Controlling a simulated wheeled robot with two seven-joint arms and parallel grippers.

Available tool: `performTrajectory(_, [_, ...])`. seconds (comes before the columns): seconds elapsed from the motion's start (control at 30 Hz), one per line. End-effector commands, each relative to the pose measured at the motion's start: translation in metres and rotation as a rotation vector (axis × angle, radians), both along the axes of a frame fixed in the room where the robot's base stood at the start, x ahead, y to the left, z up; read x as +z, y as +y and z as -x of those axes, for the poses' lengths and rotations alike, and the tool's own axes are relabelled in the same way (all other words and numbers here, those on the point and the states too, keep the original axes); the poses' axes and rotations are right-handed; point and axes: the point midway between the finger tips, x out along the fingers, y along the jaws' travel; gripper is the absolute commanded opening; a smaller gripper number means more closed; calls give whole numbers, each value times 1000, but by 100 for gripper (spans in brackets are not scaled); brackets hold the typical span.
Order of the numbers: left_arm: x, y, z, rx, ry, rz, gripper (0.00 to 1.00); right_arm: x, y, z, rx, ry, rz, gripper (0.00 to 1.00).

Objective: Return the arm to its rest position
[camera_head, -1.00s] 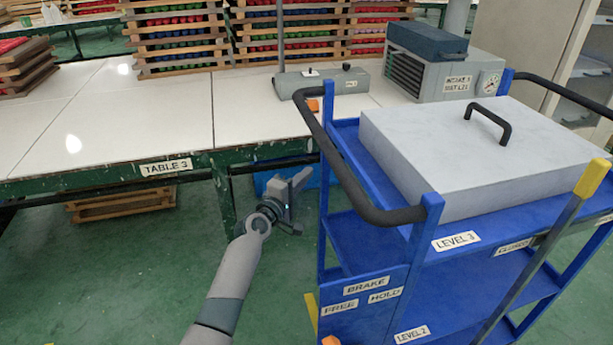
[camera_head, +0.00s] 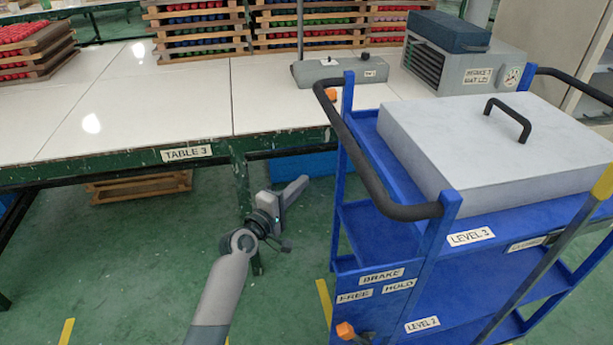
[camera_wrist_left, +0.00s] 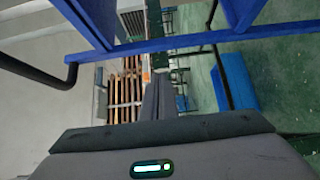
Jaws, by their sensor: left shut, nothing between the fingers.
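My left gripper (camera_head: 294,192) is in the head view, on the grey arm that comes up from the bottom. It is shut and empty. It hangs in the open gap between the front edge of Table 3 and the blue cart, below the table top and apart from both. In the left wrist view its closed fingers (camera_wrist_left: 158,98) point ahead, with blue cart bars above them. My right gripper is not in view.
The blue cart (camera_head: 385,205) stands at the right with a grey lidded box (camera_head: 480,135) on top and a black handle (camera_head: 360,165) towards my arm. Table 3 (camera_head: 120,110) is at the left, bearing stacked wooden trays (camera_head: 197,35). Green floor (camera_head: 130,260) is free at lower left.

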Motion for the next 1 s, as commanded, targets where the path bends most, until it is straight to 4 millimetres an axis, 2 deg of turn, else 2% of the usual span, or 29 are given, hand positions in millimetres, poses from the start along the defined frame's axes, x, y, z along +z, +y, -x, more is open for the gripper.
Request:
performTrajectory(0.67, [-2, 3, 7, -1, 0, -9, 0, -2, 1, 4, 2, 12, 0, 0])
performTrajectory(0.77, [-12, 4, 16, -6, 2, -43, 0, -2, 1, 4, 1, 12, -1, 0])
performTrajectory(0.87, [-31, 7, 34, -16, 2, -114, 0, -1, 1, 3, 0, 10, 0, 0])
performTrajectory(1.0, [-72, 13, 78, -47, 7, -283, 0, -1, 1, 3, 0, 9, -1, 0])
